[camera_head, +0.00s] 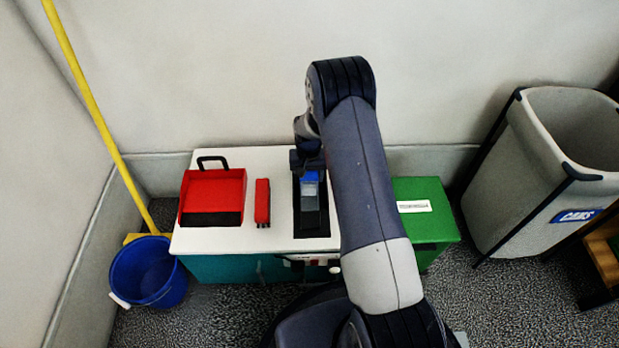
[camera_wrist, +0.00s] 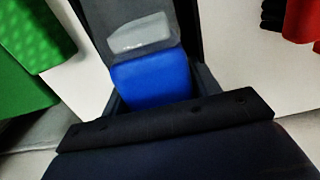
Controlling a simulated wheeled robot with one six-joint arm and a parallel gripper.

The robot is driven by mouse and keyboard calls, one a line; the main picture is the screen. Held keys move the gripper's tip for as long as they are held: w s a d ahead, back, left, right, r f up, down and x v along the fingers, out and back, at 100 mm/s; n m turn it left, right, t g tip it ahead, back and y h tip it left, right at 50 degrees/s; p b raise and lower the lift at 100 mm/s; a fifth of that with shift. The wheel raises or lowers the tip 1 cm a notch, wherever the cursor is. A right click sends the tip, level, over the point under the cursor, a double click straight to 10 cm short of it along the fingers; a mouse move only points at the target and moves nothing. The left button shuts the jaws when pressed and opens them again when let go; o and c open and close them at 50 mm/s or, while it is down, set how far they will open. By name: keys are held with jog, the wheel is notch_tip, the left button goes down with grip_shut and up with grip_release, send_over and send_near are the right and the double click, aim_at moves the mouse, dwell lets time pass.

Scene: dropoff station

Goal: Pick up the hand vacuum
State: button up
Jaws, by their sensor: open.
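The hand vacuum (camera_head: 310,188), blue and grey with a pale window, lies on a dark mat (camera_head: 312,234) on the white cabinet top. In the wrist view its blue part (camera_wrist: 152,79) and grey end fill the upper middle. My gripper (camera_head: 308,168) is over the far, blue end of the vacuum. Its dark edge (camera_wrist: 165,122) crosses the lower wrist view, close to the blue part. The jaws are open. Whether they are around the vacuum or touching it cannot be told, as my arm hides part of it.
A red dustpan (camera_head: 213,192) and a small red object (camera_head: 262,202) lie left of the mat. A green box (camera_head: 422,207) stands right of it. A blue bucket (camera_head: 147,270), yellow pole (camera_head: 95,105) and grey bin (camera_head: 520,185) stand around. The wall is close behind.

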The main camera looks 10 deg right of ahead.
dwell(0.3)
grip_shut()
notch_tip(320, 180, up, 11)
jog(key=p, duration=0.3)
jog(key=shift+f+p, duration=0.2)
jog(key=shift+p, duration=0.15)
dwell(0.3)
